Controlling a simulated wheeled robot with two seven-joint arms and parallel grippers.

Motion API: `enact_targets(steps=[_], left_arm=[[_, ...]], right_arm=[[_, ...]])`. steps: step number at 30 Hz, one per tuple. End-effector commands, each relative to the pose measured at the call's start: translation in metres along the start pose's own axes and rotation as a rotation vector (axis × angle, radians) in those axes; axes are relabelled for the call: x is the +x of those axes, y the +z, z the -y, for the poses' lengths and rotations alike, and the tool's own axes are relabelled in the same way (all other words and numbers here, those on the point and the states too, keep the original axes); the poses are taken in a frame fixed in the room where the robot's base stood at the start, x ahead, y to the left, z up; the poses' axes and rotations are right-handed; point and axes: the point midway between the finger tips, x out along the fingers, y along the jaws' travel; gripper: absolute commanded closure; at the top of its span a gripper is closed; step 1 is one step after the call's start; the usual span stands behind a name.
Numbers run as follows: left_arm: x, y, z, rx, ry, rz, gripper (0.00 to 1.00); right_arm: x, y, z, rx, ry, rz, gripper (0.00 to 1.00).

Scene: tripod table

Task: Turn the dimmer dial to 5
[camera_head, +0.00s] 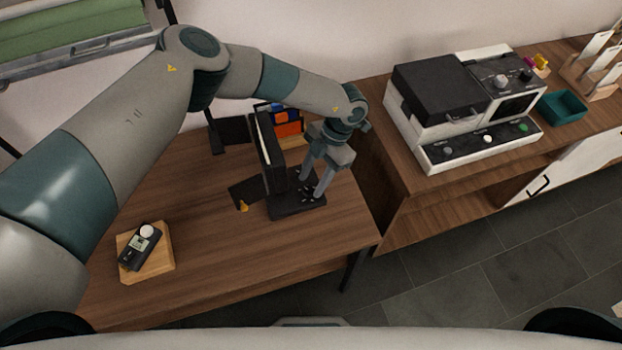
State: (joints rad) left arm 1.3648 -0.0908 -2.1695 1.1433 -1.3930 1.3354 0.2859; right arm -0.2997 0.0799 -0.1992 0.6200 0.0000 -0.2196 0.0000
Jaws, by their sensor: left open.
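My left gripper (313,187) reaches down from above and is open. Its fingertips are over the black base (283,208) of a small device on the wooden table. The base has light marks around the place where the fingers are, which look like a dial scale. The dimmer dial itself is mostly hidden by the fingers. I cannot read its setting or tell whether the fingers touch it. A black upright panel (272,160) stands at the left of the base. My right gripper is not in view.
A light meter (138,252) with a white dome lies on a wooden block (158,262) on the table (215,235). A colourful card (288,122) stands behind the panel. A white and black machine (440,112) and a teal tray (562,107) stand on the right cabinet. The table front is clear.

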Motion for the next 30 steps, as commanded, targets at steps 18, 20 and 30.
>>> enact_targets(steps=[18, 20, 30], left_arm=[[0.019, 0.000, 0.000, 0.001, 0.001, 0.001, 0.73], [0.019, 0.000, 0.000, 0.001, 0.001, 0.001, 0.88], [0.019, 0.001, 0.000, 0.012, 0.006, 0.001, 1.00]], right_arm=[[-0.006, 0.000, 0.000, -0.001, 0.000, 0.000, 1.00], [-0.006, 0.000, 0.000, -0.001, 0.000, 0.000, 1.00], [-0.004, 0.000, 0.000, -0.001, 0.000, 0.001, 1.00]])
